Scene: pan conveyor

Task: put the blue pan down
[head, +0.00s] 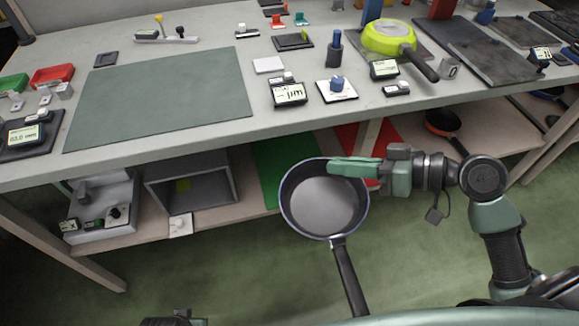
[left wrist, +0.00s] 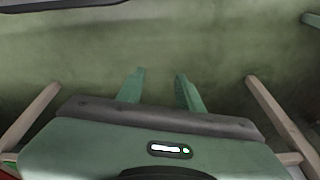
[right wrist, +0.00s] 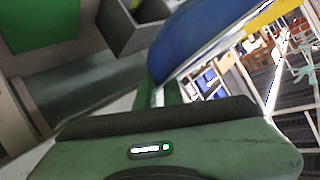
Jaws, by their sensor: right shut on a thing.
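The blue pan (head: 318,205) has a dark blue rim, a grey inside and a black handle pointing down toward me. It hangs in the air in front of the table's edge, above the lower shelf and floor. My right gripper (head: 340,168) is shut on the far right part of its rim. In the right wrist view the pan's blue outer side (right wrist: 200,35) fills the top, right at the fingers (right wrist: 163,95). My left gripper (left wrist: 160,85) is open and empty over green floor, far from the pan.
The table (head: 260,125) has a bare green mat (head: 160,98) at left. A lime pan (head: 390,38) stands at the back right. Small gauges and blocks lie between them. The lower shelf holds a grey box (head: 190,182), a green mat (head: 283,165) and an orange pan (head: 442,122).

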